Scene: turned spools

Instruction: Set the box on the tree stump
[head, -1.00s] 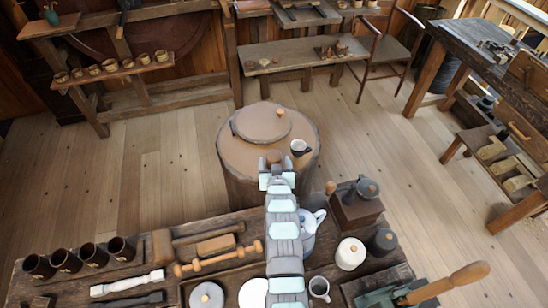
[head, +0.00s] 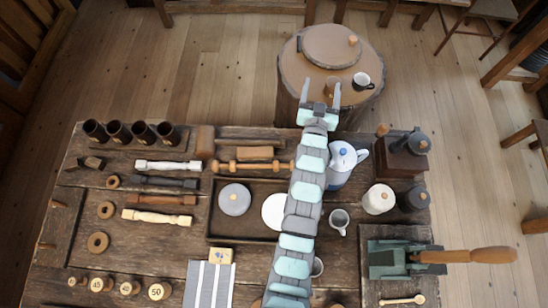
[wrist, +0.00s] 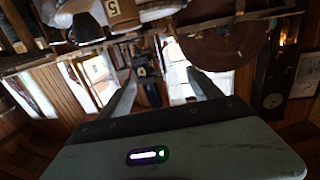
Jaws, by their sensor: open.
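The tree stump (head: 296,72) stands on the floor beyond the workbench. A small brown piece (head: 332,84), apparently the box, is on its near top, left of a dark cup; the right finger partly covers it. My gripper (head: 321,83) is open over the stump's near edge, with its fingers either side of or just in front of this piece. I cannot tell whether they touch it. In the wrist view my gripper (wrist: 160,85) shows two spread fingers with no clearly held object between them.
The stump also bears a round knobbed board (head: 331,46) and a dark cup with a white inside (head: 361,81). A blue-white pot (head: 342,160) and a grinder (head: 403,155) stand on the bench near my arm. Floor is clear left of the stump.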

